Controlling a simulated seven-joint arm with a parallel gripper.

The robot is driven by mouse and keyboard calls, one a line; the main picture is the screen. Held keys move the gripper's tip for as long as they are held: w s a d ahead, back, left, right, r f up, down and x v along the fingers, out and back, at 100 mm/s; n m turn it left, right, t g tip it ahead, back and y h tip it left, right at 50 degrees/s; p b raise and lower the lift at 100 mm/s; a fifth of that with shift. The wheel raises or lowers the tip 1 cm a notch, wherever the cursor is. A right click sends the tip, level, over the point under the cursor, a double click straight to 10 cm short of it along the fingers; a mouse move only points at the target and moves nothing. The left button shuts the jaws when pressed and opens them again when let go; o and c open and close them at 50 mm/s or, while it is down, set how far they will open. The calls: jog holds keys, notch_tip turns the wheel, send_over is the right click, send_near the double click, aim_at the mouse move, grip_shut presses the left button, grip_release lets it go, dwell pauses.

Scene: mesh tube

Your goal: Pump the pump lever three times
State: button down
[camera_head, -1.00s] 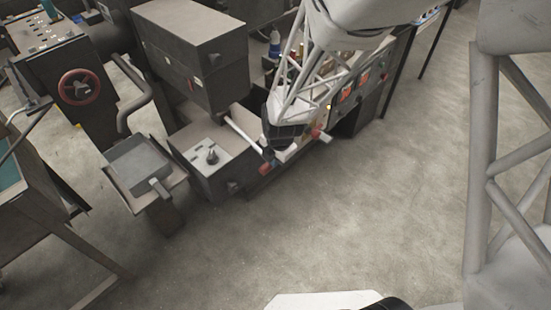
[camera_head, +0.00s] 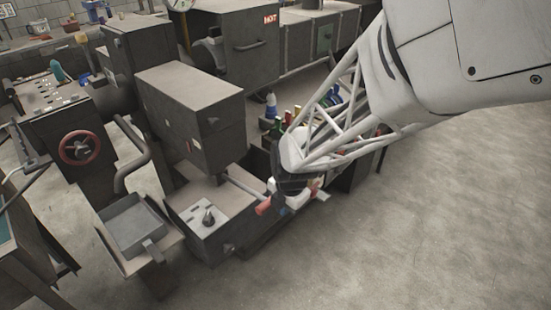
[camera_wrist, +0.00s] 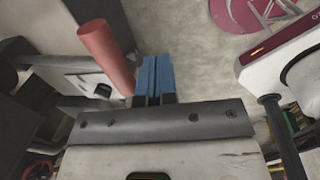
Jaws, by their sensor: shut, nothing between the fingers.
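The pump lever appears to be the pale rod (camera_head: 245,188) with a red cylindrical grip (camera_head: 263,208) at its end, beside the low grey box. In the wrist view the red grip (camera_wrist: 105,57) stands just left of my fingers. My gripper (camera_wrist: 153,76) has blue fingers pressed together with nothing between them. A narrow gap seems to show between fingers and grip; contact cannot be told. In the head view my gripper's fingertips are hidden behind my wrist, close to the red grip. The lever's pivot is not clear.
A grey box with a knob panel (camera_head: 208,217) stands left of the lever, under a larger overhanging box (camera_head: 190,110). A red handwheel (camera_head: 80,148) and a tray (camera_head: 132,229) are further left. Open floor (camera_head: 400,240) lies right.

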jog(key=shift+s+d+r, duration=0.25)
jog(key=shift+r, duration=0.45)
jog(key=shift+s+d+r, duration=0.2)
jog(key=shift+r, duration=0.5)
jog(key=w+a+r, duration=0.2)
jog(key=r, duration=0.4)
jog(key=w+a+r+g+h, duration=0.1)
jog(key=w+a+r, duration=0.1)
jog(key=r, duration=0.4)
jog(key=shift+w+a+r, duration=0.2)
jog(key=shift+w+a, duration=0.1)
jog(key=shift+a, duration=0.25)
jog(key=shift+f, duration=0.1)
notch_tip(320, 180, down, 14)
jog(key=shift+r, duration=0.1)
dwell(0.4)
